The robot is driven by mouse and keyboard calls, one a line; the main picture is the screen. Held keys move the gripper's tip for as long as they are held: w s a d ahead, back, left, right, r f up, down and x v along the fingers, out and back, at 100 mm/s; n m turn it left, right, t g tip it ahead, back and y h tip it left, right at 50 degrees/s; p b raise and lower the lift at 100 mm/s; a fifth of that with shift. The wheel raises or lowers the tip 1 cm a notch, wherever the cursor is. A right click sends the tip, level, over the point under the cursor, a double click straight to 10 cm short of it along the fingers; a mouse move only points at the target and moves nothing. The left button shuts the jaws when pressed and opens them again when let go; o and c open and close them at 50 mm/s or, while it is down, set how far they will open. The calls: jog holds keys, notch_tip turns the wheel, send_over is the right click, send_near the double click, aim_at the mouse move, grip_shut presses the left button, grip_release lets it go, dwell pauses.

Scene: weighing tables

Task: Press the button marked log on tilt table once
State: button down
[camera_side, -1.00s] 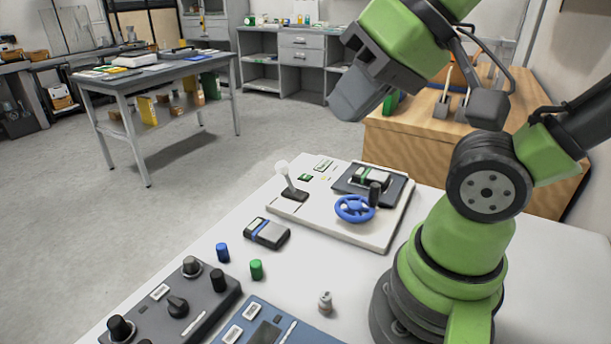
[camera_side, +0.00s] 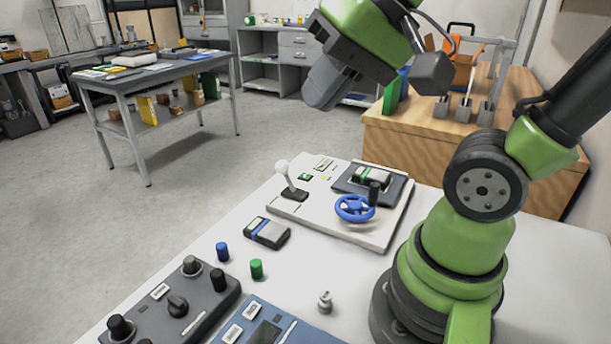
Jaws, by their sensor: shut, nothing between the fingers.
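Lettering is too small to read, so I cannot tell which part is marked log. My gripper (camera_side: 318,98) is shut and empty, high above and behind the panel, touching nothing.
A dark device with a blue stripe (camera_side: 267,233), a blue cylinder (camera_side: 222,252), a green cylinder (camera_side: 257,269) and a small metal weight (camera_side: 325,302) stand in front. A dark knob box (camera_side: 190,310) and a blue box (camera_side: 262,325) lie nearer. Air above the panel is clear.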

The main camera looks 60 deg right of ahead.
jog(key=w+d+f+m, duration=0.1)
jog(key=w+d+m, duration=0.25)
jog(key=w, duration=0.45)
jog(key=m+t, duration=0.2)
jog(key=m, duration=1.3)
send_over(306, 176)
notch_tip(306, 176, down, 17)
jog(key=shift+f+h, duration=0.15)
jog(key=shift+h, duration=0.15)
jog(key=shift+a+f, duration=0.1)
jog(key=shift+f, duration=4.3)
jog(key=shift+f, duration=0.15)
jog(key=shift+f, duration=0.3)
